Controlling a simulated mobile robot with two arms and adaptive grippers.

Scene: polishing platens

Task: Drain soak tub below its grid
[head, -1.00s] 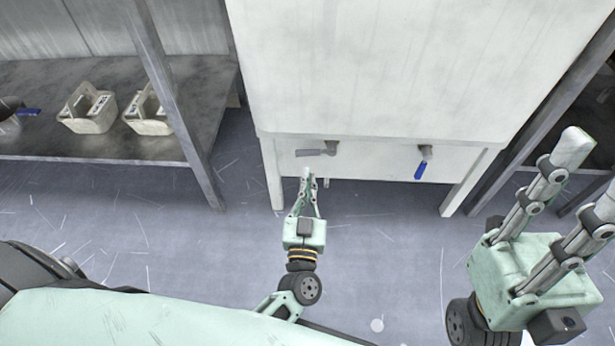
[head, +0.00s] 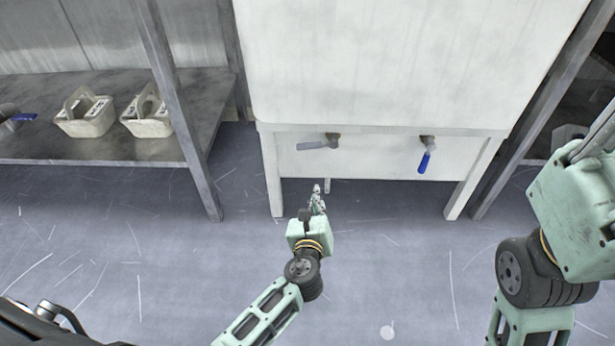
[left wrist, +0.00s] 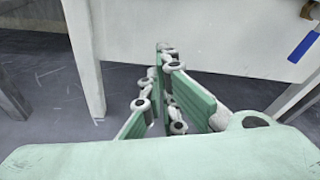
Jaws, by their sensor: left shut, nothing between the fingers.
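The white soak tub (head: 410,65) stands on legs in front of me. Its grid is not visible. On its lower front panel are two valves. The left one has a grey lever (head: 318,143), lying nearly level and pointing left. The right one has a blue lever (head: 424,161), pointing down; it also shows in the left wrist view (left wrist: 303,47). My left gripper (head: 317,189) is shut and empty, below the grey lever and apart from it; its fingers meet in the left wrist view (left wrist: 165,50). My right gripper (head: 598,142) is cut off by the right edge.
A grey shelf (head: 110,150) at the left holds two pale caddies (head: 85,115) (head: 147,113). A dark rack post (head: 545,110) stands to the right. The floor before the tub is clear.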

